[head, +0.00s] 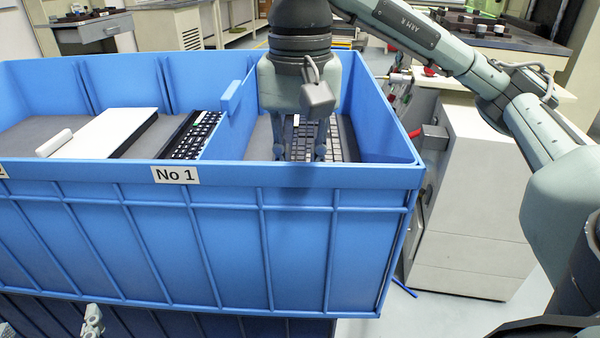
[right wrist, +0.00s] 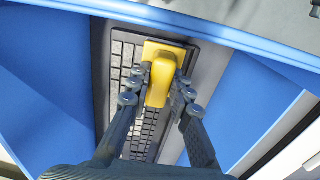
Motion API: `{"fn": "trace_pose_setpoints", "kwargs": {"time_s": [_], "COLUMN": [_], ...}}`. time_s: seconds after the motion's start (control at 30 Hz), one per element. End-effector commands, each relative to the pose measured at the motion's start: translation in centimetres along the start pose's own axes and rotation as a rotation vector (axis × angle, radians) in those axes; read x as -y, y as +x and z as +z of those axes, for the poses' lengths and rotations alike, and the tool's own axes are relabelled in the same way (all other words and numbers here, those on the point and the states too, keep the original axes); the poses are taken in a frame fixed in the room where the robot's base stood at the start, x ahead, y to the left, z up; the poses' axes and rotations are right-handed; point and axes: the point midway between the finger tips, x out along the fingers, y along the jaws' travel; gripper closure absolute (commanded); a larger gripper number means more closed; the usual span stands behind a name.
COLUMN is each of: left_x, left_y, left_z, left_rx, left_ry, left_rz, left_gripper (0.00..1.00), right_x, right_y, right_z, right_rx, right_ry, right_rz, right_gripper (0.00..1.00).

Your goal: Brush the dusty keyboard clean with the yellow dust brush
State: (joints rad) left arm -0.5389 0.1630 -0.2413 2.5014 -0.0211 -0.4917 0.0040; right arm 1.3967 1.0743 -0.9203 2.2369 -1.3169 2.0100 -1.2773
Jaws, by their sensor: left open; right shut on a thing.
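The keyboard (head: 339,146) lies in the right compartment of the blue bin, with greyish keys in a dark frame. It also shows in the right wrist view (right wrist: 118,62), under the brush. The yellow dust brush (right wrist: 161,75) is between the fingers of my right gripper (right wrist: 158,90), which is shut on it over the keyboard. I cannot tell whether the brush touches the keys. In the head view my right gripper (head: 300,155) points down into the bin and the brush is hidden. My left gripper (head: 92,320) is open and empty at the lower left, in front of the bin.
The blue bin (head: 200,240) has high walls and a divider (head: 238,95) left of the right compartment. The left compartment holds a black keyboard (head: 190,135), a white slab (head: 108,132) and a small white roll (head: 54,143). A white cabinet (head: 470,200) stands right of the bin.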

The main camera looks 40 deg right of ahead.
Motion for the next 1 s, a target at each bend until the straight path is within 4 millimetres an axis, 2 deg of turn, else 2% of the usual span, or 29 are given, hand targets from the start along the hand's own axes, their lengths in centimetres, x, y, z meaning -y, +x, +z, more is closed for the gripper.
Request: {"fn": "trace_pose_setpoints", "kwargs": {"time_s": [0.73,1.0], "left_x": [-0.1,-0.1], "left_y": [0.2,0.2], "left_z": [1.7,1.6], "left_rx": [0.000,0.000], "left_ry": [0.000,0.000], "left_rz": [0.000,0.000], "left_gripper": [0.16,0.16], "right_x": [0.0,0.0], "right_y": [2.0,2.0], "right_z": [0.0,-1.9], "right_rx": [0.000,0.001], "right_ry": [0.000,0.003], "right_rz": [0.000,0.000], "right_gripper": [1.00,1.00]}}
